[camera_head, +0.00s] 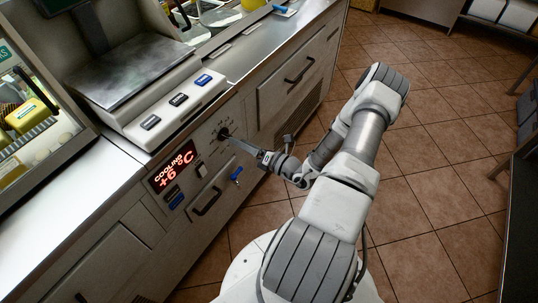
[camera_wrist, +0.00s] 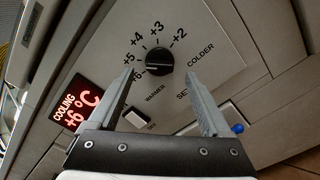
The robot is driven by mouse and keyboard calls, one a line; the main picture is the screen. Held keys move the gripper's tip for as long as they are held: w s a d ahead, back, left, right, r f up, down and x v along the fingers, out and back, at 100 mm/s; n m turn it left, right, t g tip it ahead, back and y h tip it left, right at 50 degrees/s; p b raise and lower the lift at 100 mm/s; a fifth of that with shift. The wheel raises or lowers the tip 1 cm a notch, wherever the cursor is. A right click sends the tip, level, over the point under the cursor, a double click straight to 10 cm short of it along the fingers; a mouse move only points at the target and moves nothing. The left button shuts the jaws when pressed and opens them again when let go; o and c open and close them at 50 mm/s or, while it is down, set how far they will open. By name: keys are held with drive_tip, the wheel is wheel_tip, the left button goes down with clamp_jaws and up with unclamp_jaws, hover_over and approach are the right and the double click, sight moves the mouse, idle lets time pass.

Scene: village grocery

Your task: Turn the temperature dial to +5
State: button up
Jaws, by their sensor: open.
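The black round temperature dial (camera_wrist: 159,58) sits on a pale panel, with marks from +2 to +6 around it and the words "WARMER" and "COLDER" below. Its pointer is hard to make out; it seems to be toward +6. The red display (camera_wrist: 77,107) reads "COOLING +6°C"; it also shows in the head view (camera_head: 174,168). My gripper (camera_wrist: 160,77) is open and empty, with its fingertips just below the dial in the wrist view, one toward each side. In the head view, my gripper (camera_head: 231,138) reaches the panel at the dial (camera_head: 223,133).
A white rocker switch (camera_wrist: 138,118) is below the dial, and a blue-headed key (camera_wrist: 238,128) is to the right. In the head view, a drawer handle (camera_head: 207,201) is below the panel and a scale (camera_head: 128,70) stands on the counter above. Tiled floor lies open at right.

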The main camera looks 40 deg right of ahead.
drive_tip(key=v, duration=1.3)
drive_tip(key=shift+p, duration=0.4)
drive_tip(key=shift+r, duration=0.1)
